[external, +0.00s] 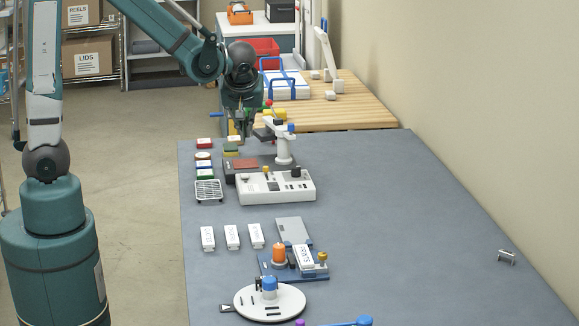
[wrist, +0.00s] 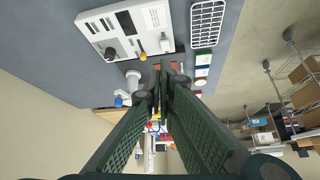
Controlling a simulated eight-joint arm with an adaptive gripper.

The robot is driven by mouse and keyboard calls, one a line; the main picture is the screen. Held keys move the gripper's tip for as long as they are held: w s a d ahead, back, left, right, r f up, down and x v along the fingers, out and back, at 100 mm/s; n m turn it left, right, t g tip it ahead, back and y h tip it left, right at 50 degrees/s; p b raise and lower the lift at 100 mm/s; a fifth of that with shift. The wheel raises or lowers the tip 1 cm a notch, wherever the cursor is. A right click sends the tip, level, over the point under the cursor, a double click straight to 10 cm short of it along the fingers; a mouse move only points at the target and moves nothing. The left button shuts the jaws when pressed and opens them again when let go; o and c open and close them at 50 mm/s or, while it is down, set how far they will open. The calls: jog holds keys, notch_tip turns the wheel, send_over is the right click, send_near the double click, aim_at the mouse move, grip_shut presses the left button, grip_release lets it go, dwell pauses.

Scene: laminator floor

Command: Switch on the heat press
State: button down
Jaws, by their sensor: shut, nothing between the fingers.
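The heat press appears to be a white control box (external: 276,186), a dark base with a brown plate (external: 244,165) behind it, and a white post (external: 283,148) with a blue-tipped arm. The box carries a black knob (external: 295,172) and a small orange-yellow lever (external: 266,169). In the wrist view the box (wrist: 122,28) is at the top, with the lever (wrist: 142,57) near its lower edge. My gripper (external: 243,136) is shut and empty, above the table behind the box and left of the post. Its fingers (wrist: 163,68) partly hide the plate in the wrist view.
A row of small coloured blocks (external: 204,156) and a white rack (external: 208,190) stand left of the press. White labelled packs (external: 232,236), a blue fixture (external: 279,262) and a round white turntable (external: 269,302) are in front. The table's right side is mostly clear.

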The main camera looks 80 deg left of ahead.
jog(key=shift+w+a+f+n+g+y, duration=0.2)
jog(key=shift+a+f+n, duration=0.2)
jog(key=shift+a, duration=0.3)
jog(key=shift+w+a+f+n+g+y, duration=0.1)
jog(key=shift+a+f+n+g+y, duration=0.15)
jog(key=shift+a+n, duration=0.3)
jog(key=shift+w+a+f+n+g+y, duration=0.15)
jog(key=shift+a+f+n, duration=0.25)
jog(key=shift+a, duration=0.4)
jog(key=shift+f, duration=0.1)
send_over(246, 175)
notch_tip(246, 175, down, 8)
jog(key=shift+a+f+b, duration=0.1)
jog(key=shift+a+b, duration=0.05)
jog(key=shift+b, duration=0.25)
jog(key=shift+d+f, duration=0.25)
jog(key=shift+f, duration=0.6)
jog(key=shift+d+f, duration=0.15)
jog(key=shift+f, duration=0.8)
jog(key=shift+b, duration=0.35)
